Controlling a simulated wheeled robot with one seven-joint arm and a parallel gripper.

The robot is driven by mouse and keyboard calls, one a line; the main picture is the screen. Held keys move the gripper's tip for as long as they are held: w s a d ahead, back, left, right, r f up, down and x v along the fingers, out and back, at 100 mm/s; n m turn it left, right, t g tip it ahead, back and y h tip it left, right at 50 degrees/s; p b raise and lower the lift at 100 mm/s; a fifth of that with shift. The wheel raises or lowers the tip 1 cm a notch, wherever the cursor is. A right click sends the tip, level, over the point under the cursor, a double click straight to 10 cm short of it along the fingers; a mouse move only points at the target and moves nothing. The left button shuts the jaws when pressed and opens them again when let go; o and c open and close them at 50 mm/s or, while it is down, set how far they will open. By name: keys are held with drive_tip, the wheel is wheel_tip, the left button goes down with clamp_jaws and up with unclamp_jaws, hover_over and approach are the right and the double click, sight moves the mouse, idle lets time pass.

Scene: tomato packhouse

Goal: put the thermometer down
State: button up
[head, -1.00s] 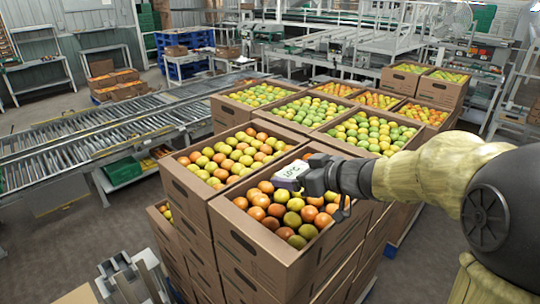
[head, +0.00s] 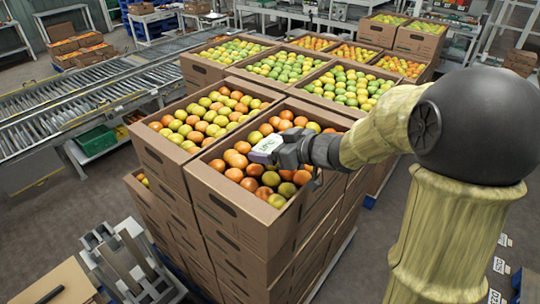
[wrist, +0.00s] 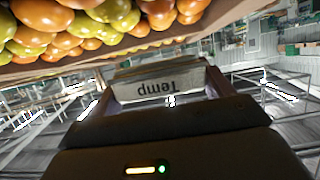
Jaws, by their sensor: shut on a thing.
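The thermometer (head: 267,146) is a small pale block with a display, held at the end of my arm. My gripper (head: 285,152) is shut on it, above the tomatoes in the front cardboard box (head: 236,213). In the wrist view the thermometer (wrist: 168,86) shows a white face marked "Temp", upside down, between the two fingers (wrist: 165,88). The fingers hide its sides. I cannot tell whether it touches any tomato.
Stacked boxes of tomatoes (head: 150,150) fill the middle. A roller conveyor (head: 60,110) runs at the left.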

sight(271, 167)
drive_tip(key=shift+s+r, duration=0.1)
drive_tip(key=shift+s, duration=0.2)
wheel_tip(271, 167, down, 4)
drive_tip(key=shift+w+d+r, duration=0.15)
drive_tip(key=shift+f, duration=0.25)
drive_tip(key=o, duration=1.1)
